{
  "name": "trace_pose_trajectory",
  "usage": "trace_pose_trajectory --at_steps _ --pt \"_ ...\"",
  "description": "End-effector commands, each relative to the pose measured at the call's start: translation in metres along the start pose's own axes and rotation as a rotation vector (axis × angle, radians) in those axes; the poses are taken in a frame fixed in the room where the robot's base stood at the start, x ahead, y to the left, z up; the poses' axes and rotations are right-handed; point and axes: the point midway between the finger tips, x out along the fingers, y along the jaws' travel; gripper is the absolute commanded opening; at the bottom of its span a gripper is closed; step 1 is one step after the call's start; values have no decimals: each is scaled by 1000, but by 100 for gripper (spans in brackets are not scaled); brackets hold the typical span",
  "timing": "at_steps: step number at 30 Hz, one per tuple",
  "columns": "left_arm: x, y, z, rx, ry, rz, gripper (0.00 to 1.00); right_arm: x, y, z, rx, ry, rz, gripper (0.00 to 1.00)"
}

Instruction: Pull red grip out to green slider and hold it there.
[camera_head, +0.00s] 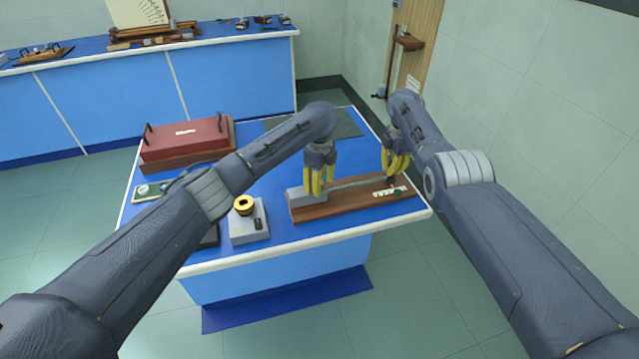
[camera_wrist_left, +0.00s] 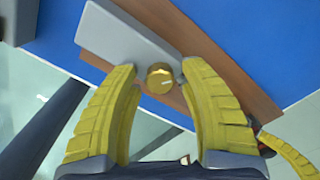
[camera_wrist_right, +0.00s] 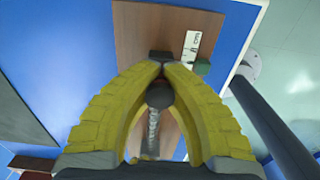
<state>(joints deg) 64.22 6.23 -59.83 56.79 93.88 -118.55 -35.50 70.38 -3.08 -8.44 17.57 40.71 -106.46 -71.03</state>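A spring runs along a wooden board (camera_head: 350,204) from a grey block (camera_head: 308,196) at its left end. My left gripper (camera_head: 316,192) is open over that block, its fingers either side of a brass knob (camera_wrist_left: 160,78). My right gripper (camera_head: 391,174) is over the board's right part. In the right wrist view its fingers close around a dark, rounded grip (camera_wrist_right: 160,95) at the spring's end. A little red shows there in the left wrist view (camera_wrist_left: 263,141). The green slider (camera_wrist_right: 203,67) sits beside the white cm scale (camera_wrist_right: 191,46), just right of my right fingertips.
A grey device with a yellow-rimmed top (camera_head: 246,219) stands left of the board. A red case (camera_head: 184,140) is at the back left of the blue table. A dark mat (camera_head: 342,124) lies behind. The table's right edge is close to the board.

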Motion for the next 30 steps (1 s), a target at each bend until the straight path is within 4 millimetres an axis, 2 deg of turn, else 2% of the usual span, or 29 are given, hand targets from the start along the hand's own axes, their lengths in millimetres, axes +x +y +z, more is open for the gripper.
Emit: trace_pose_trajectory --at_steps 1,9,11,17,30 --pt "0 0 0 0 0 0 36 -1 0 2 1 -3 0 0" --pt "0 0 0 0 0 0 5 -1 0 2 1 -3 0 0" --pt "0 0 0 0 0 0 0 -1 0 2 1 -3 0 0" --pt "0 0 -1 3 2 0 0 -1 0 2 1 -2 0 0" --pt "0 0 -3 158 5 0 0 -1 0 1 1 -2 1 0"
